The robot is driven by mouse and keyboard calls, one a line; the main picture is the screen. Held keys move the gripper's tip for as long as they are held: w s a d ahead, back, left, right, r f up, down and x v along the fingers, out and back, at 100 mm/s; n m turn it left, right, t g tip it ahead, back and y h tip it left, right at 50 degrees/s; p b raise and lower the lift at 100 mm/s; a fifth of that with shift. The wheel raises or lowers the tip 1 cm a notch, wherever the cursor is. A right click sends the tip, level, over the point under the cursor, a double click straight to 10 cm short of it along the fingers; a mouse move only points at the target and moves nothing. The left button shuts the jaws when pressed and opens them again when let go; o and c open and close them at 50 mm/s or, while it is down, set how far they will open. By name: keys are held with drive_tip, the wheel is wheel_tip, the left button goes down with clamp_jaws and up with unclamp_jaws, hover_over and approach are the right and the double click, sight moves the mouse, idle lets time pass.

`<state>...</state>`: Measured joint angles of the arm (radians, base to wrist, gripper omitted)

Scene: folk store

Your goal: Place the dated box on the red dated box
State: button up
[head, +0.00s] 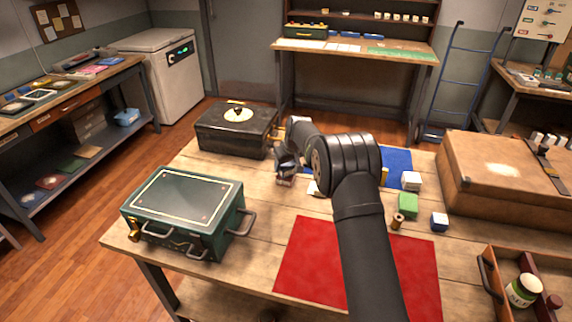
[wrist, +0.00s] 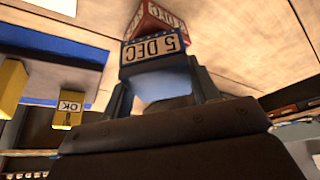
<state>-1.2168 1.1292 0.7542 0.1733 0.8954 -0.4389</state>
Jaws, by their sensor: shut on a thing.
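My gripper (wrist: 160,82) is shut on a blue dated box (wrist: 154,50) with a white label reading 5 DEC, held between the two fingers. The red dated box (wrist: 152,17), with a white date label, shows just past the blue box in the wrist view. The two overlap in the picture, and I cannot tell whether they touch. In the head view my gripper (head: 286,172) is low over the table's middle, between the black case and the blue mat. My arm hides much of that area, and neither dated box is clear there.
A black case (head: 225,140) and a green case (head: 185,205) stand left of my gripper. A red mat (head: 310,265) lies in front. A green block (head: 408,206), a spool (head: 397,222) and a blue block (head: 439,222) stand right. A yellow OK box (wrist: 70,108) shows in the wrist view.

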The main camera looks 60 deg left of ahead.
drive_tip(key=shift+f, duration=0.1)
drive_tip(key=o, duration=1)
drive_tip(key=shift+d+r, duration=0.1)
drive_tip(key=shift+r, duration=0.3)
drive_tip(key=v, duration=1.1)
drive_tip(key=shift+d+r, duration=0.15)
